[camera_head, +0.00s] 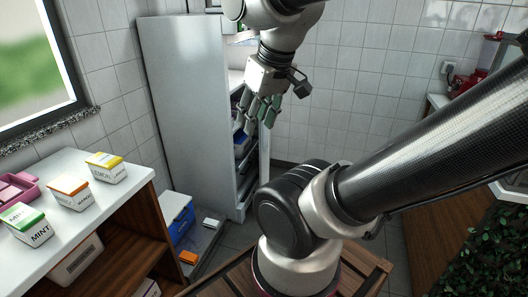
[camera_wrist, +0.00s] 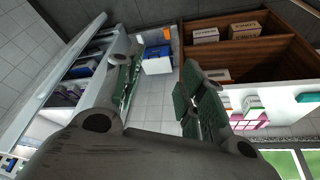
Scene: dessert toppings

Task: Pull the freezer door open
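The tall white freezer (camera_head: 185,100) stands against the back wall. Its door (camera_head: 265,160) stands away from the body, and shelves with blue and dark items show in the gap. In the wrist view the door (camera_wrist: 80,58) is a long white panel at the left, with the stocked inside beside it. My gripper (camera_head: 262,110) is in front of the freezer's opening, at upper height. In the wrist view my gripper (camera_wrist: 160,88) has its green-padded fingers apart with nothing between them. The left finger is close to the freezer's edge; I cannot tell whether it touches.
A white counter (camera_head: 85,211) at the left holds lemon (camera_head: 105,168), orange-topped (camera_head: 74,193) and mint (camera_head: 27,226) boxes. Leafy greenery (camera_head: 495,255) is at the lower right. Floor shows right of the freezer.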

